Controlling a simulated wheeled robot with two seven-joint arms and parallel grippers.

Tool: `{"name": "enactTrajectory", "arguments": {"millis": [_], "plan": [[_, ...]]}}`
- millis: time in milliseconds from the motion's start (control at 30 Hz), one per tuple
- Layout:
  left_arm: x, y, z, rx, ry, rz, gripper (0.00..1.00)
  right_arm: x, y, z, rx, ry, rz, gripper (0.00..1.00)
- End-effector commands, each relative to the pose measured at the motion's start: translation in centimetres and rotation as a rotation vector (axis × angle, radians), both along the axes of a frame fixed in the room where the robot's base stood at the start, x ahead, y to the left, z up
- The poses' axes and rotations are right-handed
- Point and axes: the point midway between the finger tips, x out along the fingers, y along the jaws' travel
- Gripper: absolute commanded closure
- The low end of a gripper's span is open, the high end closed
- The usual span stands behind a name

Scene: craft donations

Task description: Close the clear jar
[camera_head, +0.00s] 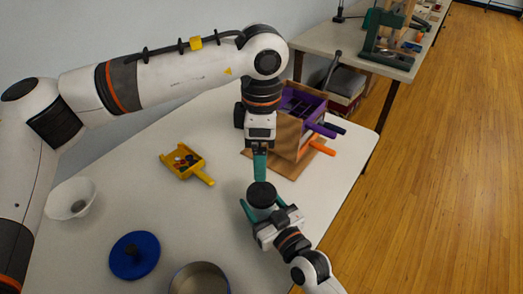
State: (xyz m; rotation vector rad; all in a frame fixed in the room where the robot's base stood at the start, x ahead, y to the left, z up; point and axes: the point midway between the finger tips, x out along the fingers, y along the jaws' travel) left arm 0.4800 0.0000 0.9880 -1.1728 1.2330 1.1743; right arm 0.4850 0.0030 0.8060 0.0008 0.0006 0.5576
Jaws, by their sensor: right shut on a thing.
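The clear jar (262,212) stands near the right part of the white table, largely hidden by my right gripper. A black lid (261,195) is at the jar's mouth; I cannot tell if it is seated or turned tight. My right gripper (263,209) comes from the lower right, its teal fingers shut around the jar's body. My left gripper (260,176) points down from above, its teal fingertips at the far edge of the lid. Its fingers overlap edge-on, so their opening and any contact with the lid cannot be told.
A yellow scoop-like tray (195,171) with small pieces lies left of the jar. A wooden and purple caddy (292,130) with tools stands behind. A white bowl (72,198), a blue lid (134,255) and a metal pot (200,278) are on the left and front of the table (120,190).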

Motion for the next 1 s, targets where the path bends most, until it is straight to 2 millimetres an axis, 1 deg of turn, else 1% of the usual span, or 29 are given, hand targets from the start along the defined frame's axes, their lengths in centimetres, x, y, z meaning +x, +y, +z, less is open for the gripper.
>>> {"name": "enactTrajectory", "arguments": {"millis": [33, 167, 200, 467, 567, 667, 900, 1000], "plan": [[0.0, 0.0, 0.0, 0.0, 0.0, 0.0, 0.13, 0.0, 0.0, 0.0, 0.0, 0.0, 0.0, 0.39], [0.0, 0.0, 0.0, 0.0, 0.0, 0.0, 0.13, 0.0, 0.0, 0.0, 0.0, 0.0, 0.0, 0.18], [0.0, 0.0, 0.0, 0.0, 0.0, 0.0, 0.13, 0.0, 0.0, 0.0, 0.0, 0.0, 0.0, 0.15], [0.0, 0.0, -0.1, 0.0, 0.0, 0.0, 0.13, -0.1, 0.0, 0.0, 0.0, 0.0, 0.0, 0.15], [0.0, 0.0, -0.1, 0.0, 0.0, 0.0, 0.13, -0.6, -0.4, 0.0, -0.001, 0.0, 0.0, 0.15], [0.0, 0.0, 0.0, 0.0, 0.0, 0.0, 0.13, -1.9, -1.2, -0.1, -0.002, 0.001, 0.0, 0.15], [0.0, 0.0, -0.1, 0.0, 0.0, 0.0, 0.13, -6.3, -3.9, -0.2, -0.004, 0.003, 0.001, 0.15], [0.0, 0.0, -0.1, 0.0, 0.0, 0.0, 0.13, -7.9, -4.9, -0.1, -0.002, 0.002, 0.001, 0.15]]}}
